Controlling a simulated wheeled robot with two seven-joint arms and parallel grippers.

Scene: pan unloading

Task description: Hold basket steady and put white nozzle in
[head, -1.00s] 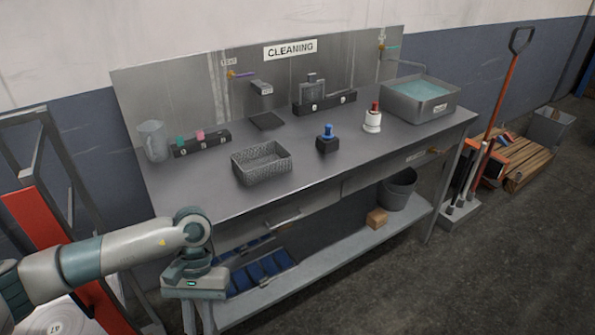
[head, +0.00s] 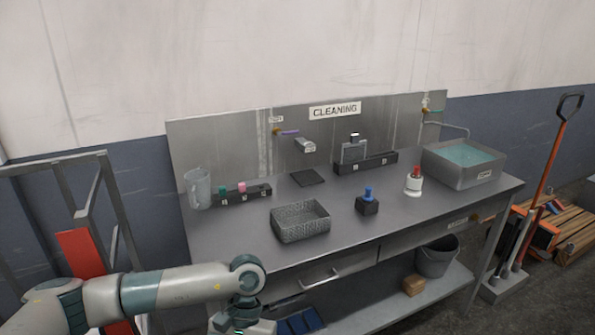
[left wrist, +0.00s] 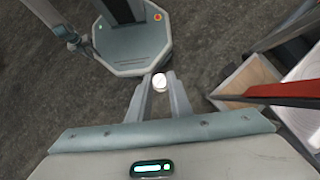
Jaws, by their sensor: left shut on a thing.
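The grey woven basket (head: 300,222) stands upright on the front left part of the steel bench, and its inside looks empty. My left gripper (left wrist: 160,88) is shut on a small white round piece, the white nozzle (left wrist: 159,80), seen end-on between the fingertips in the left wrist view. In the head view my left arm comes in low from the left, in front of the bench and below the basket. The fingers and nozzle are cut off by the bottom edge there. No gripper touches the basket. My right gripper is not seen.
On the bench (head: 250,248) are a clear jug (head: 197,188), a rack with teal and pink pieces (head: 243,196), a blue-topped block (head: 367,204), a red-and-white piece (head: 413,183) and a water basin (head: 463,165). Bench top around the basket is clear.

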